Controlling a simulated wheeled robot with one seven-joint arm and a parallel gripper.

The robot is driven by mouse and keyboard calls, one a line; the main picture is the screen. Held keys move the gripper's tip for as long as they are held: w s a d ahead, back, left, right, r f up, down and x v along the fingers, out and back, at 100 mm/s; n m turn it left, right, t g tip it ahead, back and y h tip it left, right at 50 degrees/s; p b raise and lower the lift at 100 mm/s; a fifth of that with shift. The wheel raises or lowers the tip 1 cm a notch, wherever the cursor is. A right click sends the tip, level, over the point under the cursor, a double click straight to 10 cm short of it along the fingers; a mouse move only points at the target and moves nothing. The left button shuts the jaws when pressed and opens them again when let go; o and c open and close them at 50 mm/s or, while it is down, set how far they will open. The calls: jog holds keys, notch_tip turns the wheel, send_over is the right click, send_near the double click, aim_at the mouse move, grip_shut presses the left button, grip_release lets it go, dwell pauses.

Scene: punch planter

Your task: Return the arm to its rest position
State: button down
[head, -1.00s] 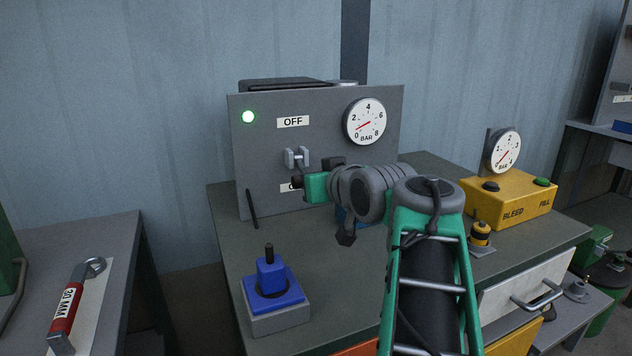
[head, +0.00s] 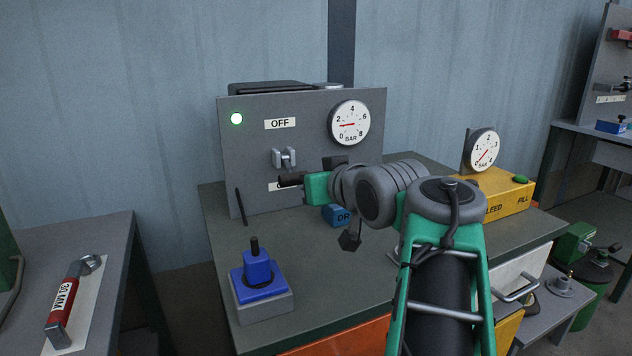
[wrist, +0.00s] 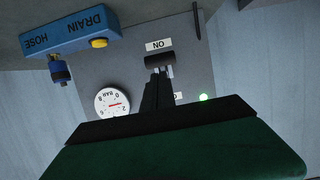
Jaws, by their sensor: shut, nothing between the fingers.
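My gripper (head: 292,182) is shut and empty in front of the grey upright panel (head: 300,110). In the wrist view its dark fingers (wrist: 156,92) point at the lever's black handle (wrist: 160,60), close to the ON label (wrist: 158,45). I cannot tell whether they touch it. In the head view the lever's grey bracket (head: 284,158) shows below the OFF label (head: 280,124), and my gripper partly hides the lower label. My arm (head: 440,260) reaches over the bench from the lower right.
A green lamp (head: 237,118) is lit beside a pressure gauge (head: 349,121). A blue punch (head: 257,275) stands on the bench at the front left. A blue DRAIN box (head: 336,215) lies below my wrist. A yellow box (head: 500,195) stands right.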

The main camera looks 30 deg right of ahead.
jog(key=shift+s+a, duration=0.1)
jog(key=shift+s, duration=0.05)
jog(key=shift+a, duration=0.1)
